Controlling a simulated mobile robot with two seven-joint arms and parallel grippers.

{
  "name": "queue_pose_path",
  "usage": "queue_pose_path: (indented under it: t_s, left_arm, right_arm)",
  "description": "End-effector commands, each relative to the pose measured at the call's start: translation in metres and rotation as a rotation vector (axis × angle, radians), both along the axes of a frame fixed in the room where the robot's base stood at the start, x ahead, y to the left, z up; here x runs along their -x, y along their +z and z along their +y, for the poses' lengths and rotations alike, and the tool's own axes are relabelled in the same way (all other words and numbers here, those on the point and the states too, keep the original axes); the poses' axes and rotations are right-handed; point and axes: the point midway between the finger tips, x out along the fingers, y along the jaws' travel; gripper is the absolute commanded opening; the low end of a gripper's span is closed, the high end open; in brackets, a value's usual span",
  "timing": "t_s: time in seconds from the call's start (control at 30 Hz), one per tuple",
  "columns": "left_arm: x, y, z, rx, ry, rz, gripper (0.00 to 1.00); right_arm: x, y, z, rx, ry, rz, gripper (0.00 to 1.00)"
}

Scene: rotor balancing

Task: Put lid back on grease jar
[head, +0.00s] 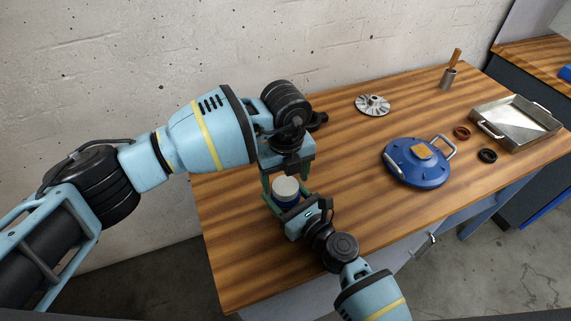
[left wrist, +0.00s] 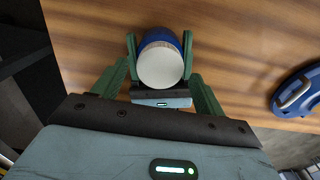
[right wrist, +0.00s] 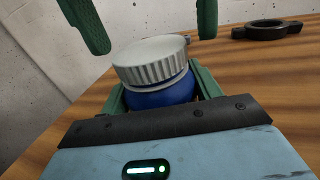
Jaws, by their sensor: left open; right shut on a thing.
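My right gripper (head: 288,200) is shut on the jar body from the front. My left gripper (head: 286,178) is open above, its fingers on either side of the lid and apart from it. The left wrist view looks down on the lid's round top (left wrist: 160,68).
A blue round housing (head: 418,172) with a handle and a tan block lies to the right. The table's middle is clear.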

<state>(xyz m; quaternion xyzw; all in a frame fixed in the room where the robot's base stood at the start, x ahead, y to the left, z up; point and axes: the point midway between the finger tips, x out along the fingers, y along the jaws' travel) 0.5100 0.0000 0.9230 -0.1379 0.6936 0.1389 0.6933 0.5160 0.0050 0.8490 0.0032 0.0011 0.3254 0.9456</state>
Motion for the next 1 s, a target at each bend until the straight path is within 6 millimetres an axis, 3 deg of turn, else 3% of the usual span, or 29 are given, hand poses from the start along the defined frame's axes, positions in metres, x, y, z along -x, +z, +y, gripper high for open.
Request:
queue_pose_path:
  t_s: [0.2, 0.5, 0.83, 1.0]
  left_arm:
    - [0.0003, -0.0138, -0.0003, 0.001, -0.001, 0.001, 0.72]
    - [0.0002, -0.0151, -0.0001, 0.001, -0.001, 0.0, 0.72]
    - [0.0001, -0.015, 0.0, 0.0, -0.001, 0.0, 0.29]
    - [-0.0001, -0.0148, 0.0001, 0.0, -0.034, 0.0, 0.26]
  right_arm:
    - [0.0003, -0.0005, 0.0002, 0.0, 0.0, 0.001, 0.0]
    - [0.0003, -0.0005, 0.0002, 0.0, 0.0, 0.001, 0.0]
    - [0.0003, -0.0005, 0.0002, 0.0, 0.0, 0.001, 0.0]
    - [0.0002, -0.0005, 0.0001, 0.0, 0.0, 0.001, 0.0]
